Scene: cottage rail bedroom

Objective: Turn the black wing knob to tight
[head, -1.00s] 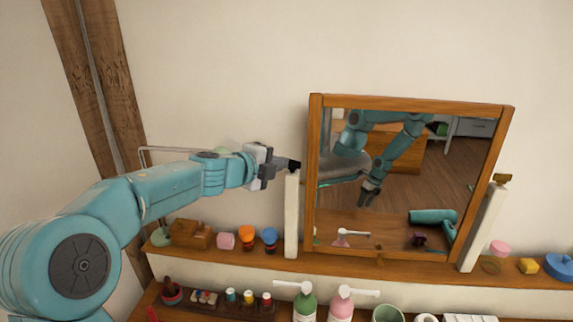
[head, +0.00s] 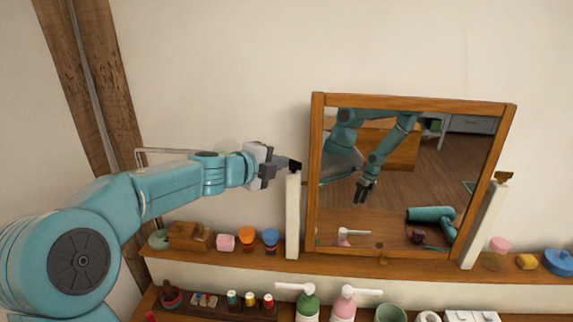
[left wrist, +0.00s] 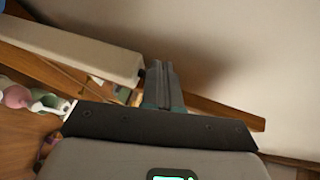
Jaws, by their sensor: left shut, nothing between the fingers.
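The black wing knob (head: 295,166) is a small dark piece at the top of the white left post (head: 293,215), beside the wood-framed mirror (head: 317,175). My left gripper (head: 287,164) comes in from the left with its fingertips at the knob; whether they touch it I cannot tell. In the left wrist view the left gripper's fingers (left wrist: 161,85) are together, with nothing seen between them. The pale post (left wrist: 85,48) lies just left of the fingertips there. The knob is mostly hidden in that view. My right gripper is not directly in view.
A brass-coloured knob (head: 504,176) tops the right post (head: 483,225). The wooden shelf (head: 345,263) holds small jars, a pink block (head: 226,242) and a blue pot (head: 558,262). Pump bottles (head: 308,305) stand below. The wall above the mirror is clear.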

